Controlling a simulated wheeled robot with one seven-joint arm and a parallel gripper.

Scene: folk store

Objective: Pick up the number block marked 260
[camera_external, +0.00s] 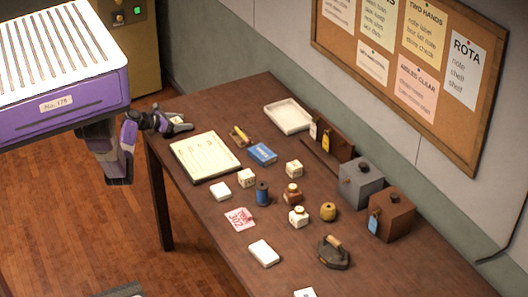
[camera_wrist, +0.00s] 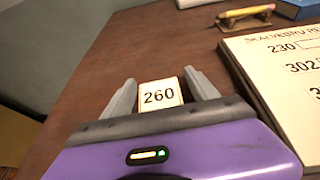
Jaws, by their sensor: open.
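The number block marked 260 (camera_wrist: 160,95) is a small cream block with black digits on the dark wooden table. In the wrist view it lies between the two grey fingers of my gripper (camera_wrist: 160,78), with its number facing the camera. The fingers are apart, one on each side of the block; I cannot tell whether either touches it. In the external view my gripper (camera_external: 180,126) is at the table's near left corner, and the block is mostly hidden by the fingers there.
A cream list board (camera_external: 204,157) lies close to the right of my gripper. Beyond it are a yellow pencil on a holder (camera_external: 239,136), a blue box (camera_external: 262,154) and a white tray (camera_external: 288,117). Other white blocks (camera_external: 246,178), bottles and boxes stand farther along the table (camera_wrist: 125,45).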

